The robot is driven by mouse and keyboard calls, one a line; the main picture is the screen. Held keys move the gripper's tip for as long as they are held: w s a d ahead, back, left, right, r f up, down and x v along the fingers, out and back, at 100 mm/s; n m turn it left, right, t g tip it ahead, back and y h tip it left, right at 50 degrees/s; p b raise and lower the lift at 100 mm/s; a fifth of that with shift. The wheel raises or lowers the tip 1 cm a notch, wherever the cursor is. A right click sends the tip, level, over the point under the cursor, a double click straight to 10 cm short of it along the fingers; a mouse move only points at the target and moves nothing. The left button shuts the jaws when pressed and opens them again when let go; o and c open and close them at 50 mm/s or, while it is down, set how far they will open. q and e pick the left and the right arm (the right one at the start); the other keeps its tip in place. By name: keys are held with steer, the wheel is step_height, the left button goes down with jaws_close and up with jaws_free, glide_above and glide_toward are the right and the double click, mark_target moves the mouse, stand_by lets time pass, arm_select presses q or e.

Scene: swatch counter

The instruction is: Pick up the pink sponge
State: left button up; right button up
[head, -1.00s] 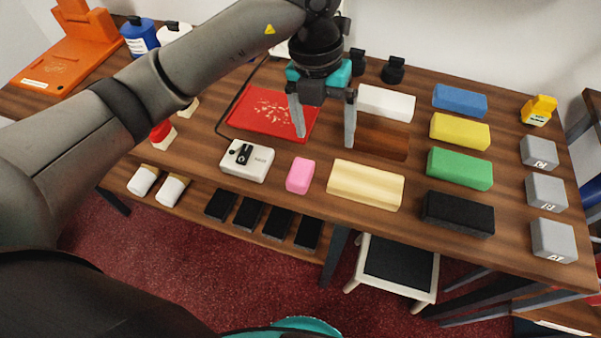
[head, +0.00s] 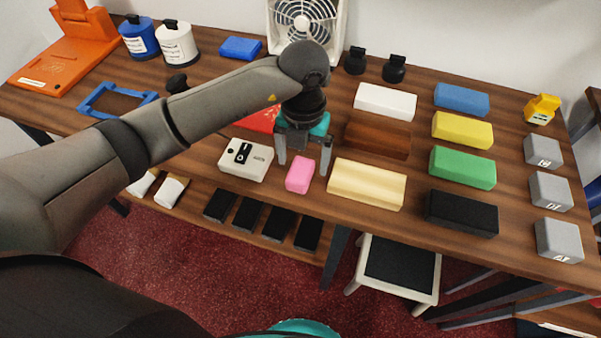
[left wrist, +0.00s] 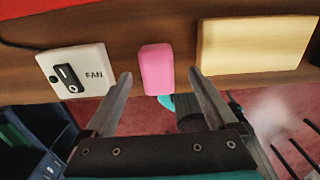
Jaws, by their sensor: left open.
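The pink sponge (head: 300,174) lies near the front edge of the wooden table, between the white fan switch box and a cream block. My left gripper (head: 303,168) is open, with its fingers pointing down just behind and above the sponge. In the left wrist view the sponge (left wrist: 157,69) shows ahead of the gap between the two open fingertips (left wrist: 160,78), with nothing held. I cannot tell exactly how high the fingertips are above the table. My right gripper is not in view.
The switch box (head: 245,159) stands close left of the sponge, and the cream block (head: 366,184) close right. A brown block (head: 378,138) and a red tray (head: 258,120) lie behind. Green (head: 462,168) and black (head: 461,213) blocks are further right. The table's front edge is close.

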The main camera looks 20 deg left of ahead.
mark_target(301, 169)
arm_select(q)
steer(key=f, duration=0.2)
steer(key=shift+s+a+f, duration=0.25)
steer(key=shift+f, duration=0.6)
steer(key=c, duration=1.4)
steer(key=shift+r, duration=0.15)
step_height(301, 169, up, 20)
steer(key=p, duration=0.3)
